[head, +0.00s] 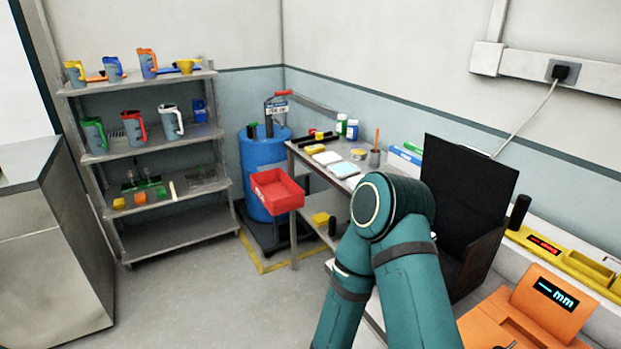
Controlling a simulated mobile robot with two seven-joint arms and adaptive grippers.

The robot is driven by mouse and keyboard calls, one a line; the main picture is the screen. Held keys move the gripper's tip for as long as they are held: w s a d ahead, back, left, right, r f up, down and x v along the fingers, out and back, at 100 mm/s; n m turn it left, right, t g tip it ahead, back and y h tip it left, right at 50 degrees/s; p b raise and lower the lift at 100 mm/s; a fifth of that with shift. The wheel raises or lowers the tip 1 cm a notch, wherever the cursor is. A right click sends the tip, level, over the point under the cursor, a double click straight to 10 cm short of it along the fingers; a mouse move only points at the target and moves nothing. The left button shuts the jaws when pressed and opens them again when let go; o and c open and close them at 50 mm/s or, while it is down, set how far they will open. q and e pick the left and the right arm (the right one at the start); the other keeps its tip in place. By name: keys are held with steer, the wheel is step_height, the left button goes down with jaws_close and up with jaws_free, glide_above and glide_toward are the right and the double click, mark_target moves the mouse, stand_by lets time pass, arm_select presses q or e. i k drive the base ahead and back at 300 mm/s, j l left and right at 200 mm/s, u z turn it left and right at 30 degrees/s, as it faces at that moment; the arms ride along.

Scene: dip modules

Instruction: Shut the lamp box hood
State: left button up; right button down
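A dark box, which looks like the lamp box (482,258), stands on the bench at the right. Its black hood (470,185) stands up, tilted slightly, so the box looks open. My teal arm, bent at the elbow, rises from the bottom in front of the bench and covers the box's left side. I cannot tell which arm it is. Neither gripper shows in the head view.
An orange device with a display (552,297) and a yellow tray (575,262) lie right of the box. A black cylinder (519,211) stands close beside it. A red bin (277,190) juts from the bench's left end. Shelves with mugs (160,245) stand at the left; the floor before them is clear.

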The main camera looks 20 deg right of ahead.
mark_target(472, 176)
steer(key=j+z, duration=0.1)
steer(key=z, duration=0.35)
steer(key=j+z, duration=0.1)
steer(key=z, duration=0.35)
steer(key=i+j+z, duration=0.1)
steer(key=z, duration=0.4)
steer(key=j+z, duration=0.1)
steer(key=z, duration=0.35)
